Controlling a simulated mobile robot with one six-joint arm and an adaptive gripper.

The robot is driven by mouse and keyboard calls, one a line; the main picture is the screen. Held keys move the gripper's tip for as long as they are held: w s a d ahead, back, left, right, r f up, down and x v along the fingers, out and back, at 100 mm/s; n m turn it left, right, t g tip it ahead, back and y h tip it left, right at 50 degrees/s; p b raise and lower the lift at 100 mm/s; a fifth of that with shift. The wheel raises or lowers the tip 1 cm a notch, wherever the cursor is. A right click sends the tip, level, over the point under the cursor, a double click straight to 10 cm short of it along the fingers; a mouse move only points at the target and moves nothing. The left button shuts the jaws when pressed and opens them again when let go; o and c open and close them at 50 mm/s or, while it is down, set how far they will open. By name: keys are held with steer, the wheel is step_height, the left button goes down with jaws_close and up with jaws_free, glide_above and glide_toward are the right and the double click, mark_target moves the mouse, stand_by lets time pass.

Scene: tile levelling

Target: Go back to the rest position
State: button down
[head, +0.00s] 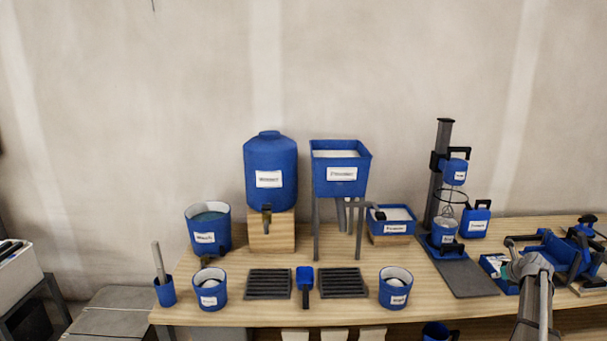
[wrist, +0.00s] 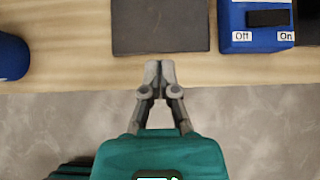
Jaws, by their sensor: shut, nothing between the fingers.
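My gripper (wrist: 159,70) shows in the wrist view with its two grey fingertips together and nothing between them. It hangs above the front edge of the wooden table (wrist: 60,70), with the grey floor below its body. A dark flat plate (wrist: 160,25) lies on the table just beyond the fingertips, with no clear contact. In the head view my grey arm stands at the lower right, and I cannot make out the fingertips there.
A blue box with Off and On labels (wrist: 255,35) is right of the plate. A blue round container (wrist: 12,57) is at the left. In the head view a mixer stand (head: 441,180), a blue tank (head: 270,160) and several buckets stand on the table.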

steer(key=s+a+f+n+g+y, duration=0.1)
steer(key=s+a+n, duration=0.1)
steer(key=a+n, duration=0.5)
steer(key=s+a+f+n+g, duration=0.15)
steer(key=a+n, duration=0.25)
steer(key=a, duration=0.8)
steer(key=s+a+f+n+g+y, duration=0.1)
steer(key=s+a+n+g, duration=0.15)
steer(key=a+n, duration=0.45)
steer(key=s+a+f+n+g+h, duration=0.2)
steer(key=s+a+n+g, duration=0.2)
steer(key=s+a+n, duration=1.7)
step_height(320, 180, up, 20)
steer(key=a+m+p, duration=0.2)
steer(key=m+p, duration=0.1)
steer(key=p, duration=1.7)
steer(key=shift+w+a+r, duration=0.15)
steer(key=shift+w, duration=0.3)
